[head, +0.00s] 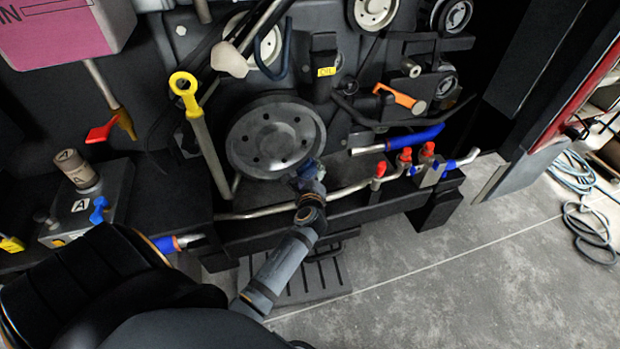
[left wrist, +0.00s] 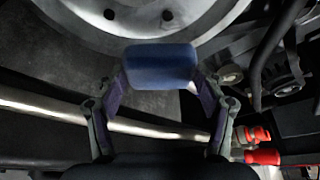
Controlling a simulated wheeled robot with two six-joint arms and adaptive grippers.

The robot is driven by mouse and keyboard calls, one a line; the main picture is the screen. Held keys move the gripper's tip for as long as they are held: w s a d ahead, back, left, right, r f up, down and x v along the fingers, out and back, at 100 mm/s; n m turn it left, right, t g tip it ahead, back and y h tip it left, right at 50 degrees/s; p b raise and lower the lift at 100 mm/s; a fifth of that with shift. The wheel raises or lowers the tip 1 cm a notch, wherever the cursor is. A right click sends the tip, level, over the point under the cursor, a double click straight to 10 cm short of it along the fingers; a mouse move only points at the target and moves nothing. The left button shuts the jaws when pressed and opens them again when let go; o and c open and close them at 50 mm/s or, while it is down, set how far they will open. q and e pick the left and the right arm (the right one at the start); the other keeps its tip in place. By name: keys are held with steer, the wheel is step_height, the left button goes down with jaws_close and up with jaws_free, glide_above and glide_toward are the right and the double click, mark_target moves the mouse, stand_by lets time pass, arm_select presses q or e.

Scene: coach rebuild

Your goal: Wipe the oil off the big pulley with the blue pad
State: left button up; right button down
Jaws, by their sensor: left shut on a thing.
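The big pulley (head: 274,136) is a grey disc with several holes, low on the engine front in the head view. Its lower rim (left wrist: 140,25) fills the top of the left wrist view. My left gripper (head: 311,175) is at the pulley's lower right edge. In the left wrist view my left gripper (left wrist: 160,82) is shut on the blue pad (left wrist: 160,65), which overlaps the pulley's rim in the picture. I cannot tell whether the pad touches the pulley. Dark smudges show on the pulley face, but I cannot tell if they are oil. My right gripper is not in view.
A yellow-ringed dipstick (head: 184,85) stands left of the pulley. A metal pipe (head: 350,190) runs below it, with red-capped valves (head: 405,156) to the right. An orange handle (head: 398,95) is at upper right.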

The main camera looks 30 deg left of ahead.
mark_target(305, 161)
arm_select(q)
steer(key=shift+r, duration=0.1)
steer(key=shift+w+a+b, duration=0.2)
steer(key=shift+w+a, duration=0.7)
steer(key=shift+a, duration=0.2)
steer(key=shift+w+a+b, duration=0.15)
steer(key=shift+w+a, duration=0.75)
steer(key=shift+a, duration=0.15)
steer(key=shift+w+a, duration=0.15)
steer(key=shift+w+a, duration=0.65)
steer(key=shift+a, duration=0.1)
steer(key=shift+d, duration=0.1)
